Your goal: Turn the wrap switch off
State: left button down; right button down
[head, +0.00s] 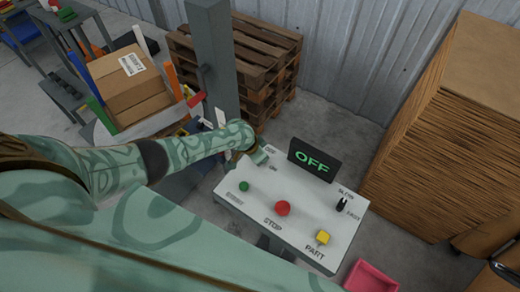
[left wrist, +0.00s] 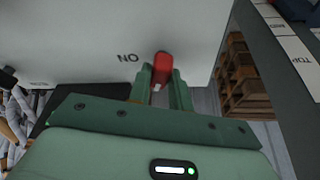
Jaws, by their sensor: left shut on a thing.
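The white control panel (head: 255,200) stands in the middle of the head view. The display (head: 314,160) at its back edge reads OFF in green. My left gripper (head: 259,158) is at the panel's far left corner, by a small ON label, and hides the switch there in the head view. In the left wrist view the red switch lever (left wrist: 162,66) sits between my left gripper's fingers (left wrist: 160,92), which are shut on it. The ON label (left wrist: 128,58) shows upside down beside it. My right gripper is not in view.
The panel also bears a green button (head: 244,186), a red stop button (head: 283,208), a yellow button (head: 322,237) and a black selector (head: 342,203). A grey post (head: 213,60) and pallets (head: 260,60) stand behind. A cardboard stack (head: 450,130) is at right, a pink bin (head: 370,278) in front.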

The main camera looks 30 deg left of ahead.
pick_arm(q)
jog(key=n+y+p, duration=0.1)
jog(key=n+p, duration=0.1)
jog(key=shift+d+r+n, duration=0.1)
jog(key=shift+r+n, duration=0.05)
jog(key=shift+n, duration=0.25)
jog(key=shift+n+y+p, duration=0.3)
jog(key=shift+n+p, duration=0.2)
jog(key=shift+n, duration=0.2)
jog(key=shift+t, duration=0.3)
jog(key=c, duration=1.3)
grip_release()
